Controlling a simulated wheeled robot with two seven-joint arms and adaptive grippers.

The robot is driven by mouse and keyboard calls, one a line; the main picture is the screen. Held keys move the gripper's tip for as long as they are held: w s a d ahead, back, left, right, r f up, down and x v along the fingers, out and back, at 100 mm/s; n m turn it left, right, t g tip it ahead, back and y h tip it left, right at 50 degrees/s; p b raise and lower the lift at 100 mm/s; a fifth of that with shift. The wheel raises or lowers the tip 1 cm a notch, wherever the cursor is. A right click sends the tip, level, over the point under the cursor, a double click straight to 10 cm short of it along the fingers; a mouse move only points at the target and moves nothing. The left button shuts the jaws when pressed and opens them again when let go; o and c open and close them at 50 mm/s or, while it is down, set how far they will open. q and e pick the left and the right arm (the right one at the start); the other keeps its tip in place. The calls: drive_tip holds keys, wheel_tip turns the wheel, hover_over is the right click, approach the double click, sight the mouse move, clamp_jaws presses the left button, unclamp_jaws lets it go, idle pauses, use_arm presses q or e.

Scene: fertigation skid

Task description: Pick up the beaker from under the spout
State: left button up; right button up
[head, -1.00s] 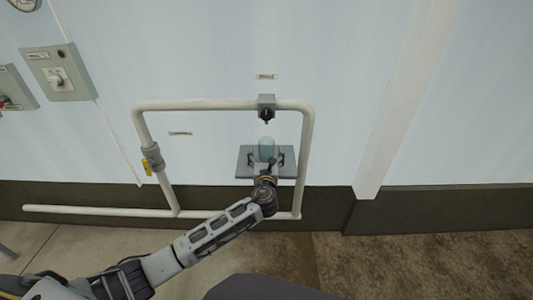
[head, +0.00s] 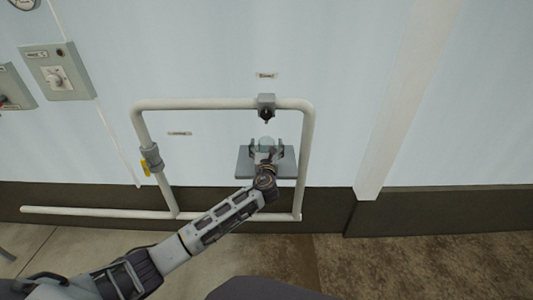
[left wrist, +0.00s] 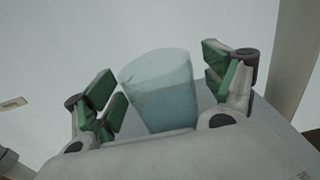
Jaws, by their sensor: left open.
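The beaker (head: 266,143) is a clear, bluish cup under the spout (head: 266,114), over the small grey shelf (head: 243,165). My left gripper (head: 266,148) is open, with one finger on each side of the beaker. In the left wrist view the beaker (left wrist: 162,92) stands between the green finger pads of my left gripper (left wrist: 162,88), with bluish liquid in its lower part. A gap shows between the beaker and the right pads; the left pads look close to its wall. The beaker's base is hidden by the gripper body. My right gripper is not in view.
A white pipe frame (head: 215,104) surrounds the shelf, with a yellow-handled valve (head: 151,159) on its left side. A grey switch box (head: 58,72) is on the wall at the upper left. A pale post (head: 405,100) stands at the right.

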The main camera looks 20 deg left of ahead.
use_arm(q)
drive_tip(key=shift+c, duration=0.3)
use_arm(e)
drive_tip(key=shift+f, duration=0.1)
use_arm(q)
drive_tip(key=c, duration=1.2)
drive_tip(key=shift+r, duration=0.15)
drive_tip(key=shift+s+r, duration=0.15)
drive_tip(key=shift+r+p, duration=0.2)
drive_tip(key=shift+p, duration=0.2)
wheel_tip(320, 180, up, 6)
drive_tip(key=p, duration=0.3)
drive_tip(key=p+v, duration=0.2)
drive_tip(key=v, duration=1.7)
drive_tip(key=shift+s+d, duration=0.2)
drive_tip(key=shift+s, duration=0.15)
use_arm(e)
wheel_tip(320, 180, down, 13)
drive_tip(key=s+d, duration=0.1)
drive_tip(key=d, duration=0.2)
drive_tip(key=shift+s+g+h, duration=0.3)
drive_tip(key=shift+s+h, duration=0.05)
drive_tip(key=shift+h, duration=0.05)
